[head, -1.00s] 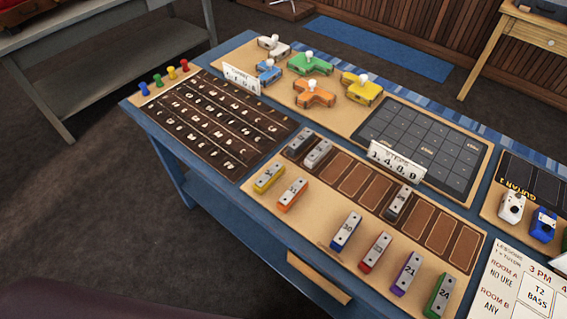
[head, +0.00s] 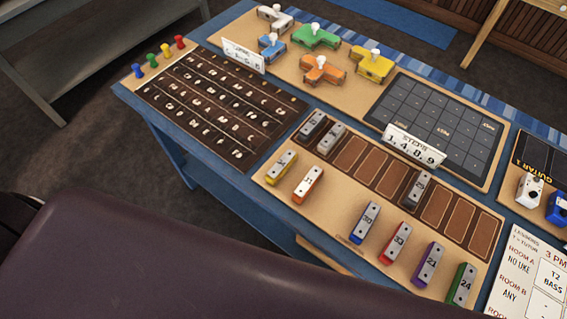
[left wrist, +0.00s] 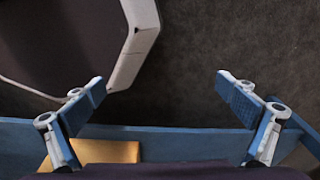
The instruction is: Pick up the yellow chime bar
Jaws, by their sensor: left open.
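The yellow chime bar (head: 282,167) lies on the light wooden board on the blue table in the head view, at the left end of the front row, with the orange bar (head: 308,184) to its right. Its top is silver-grey with dark dots and a marking too small to read. My left gripper (left wrist: 165,94) shows only in the left wrist view. Its two blue-padded fingers are wide apart with nothing between them, and dark floor shows behind. The yellow bar is not in the wrist view. My right gripper is in neither view.
Blue, red, purple and green bars (head: 366,223) stand further right in the front row. Grey bars sit in some slots of the brown rack (head: 357,154). The table's blue edge (left wrist: 180,143) and a wooden drawer front (left wrist: 112,152) show below my left gripper.

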